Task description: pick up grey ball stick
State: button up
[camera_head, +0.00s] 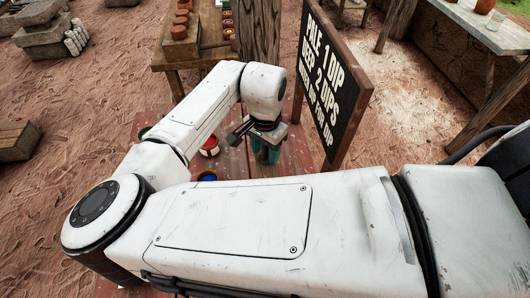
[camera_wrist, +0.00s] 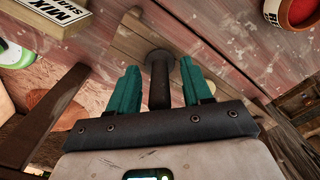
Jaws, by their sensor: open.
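In the wrist view a dark grey stick with a thicker rounded head, which looks like the grey ball stick (camera_wrist: 160,62), lies between the two teal fingers of my gripper (camera_wrist: 158,66). The fingers are apart, with a narrow gap on each side of the stick. Its lower end is hidden behind the gripper's dark crossbar. In the head view my gripper (camera_head: 268,155) points down over the reddish plank table at the foot of the sign. I cannot make out the stick there.
A black lettered sign (camera_head: 331,88) stands close right of my gripper. A red pot (camera_head: 211,146) and a blue pot (camera_head: 207,177) stand left of it. The wrist view shows a red-filled pot (camera_wrist: 294,12) and a lettered box (camera_wrist: 62,14). A table with bricks (camera_head: 182,52) is behind.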

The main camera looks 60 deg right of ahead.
jog(key=shift+f, duration=0.4)
jog(key=shift+c, duration=0.2)
grip_shut()
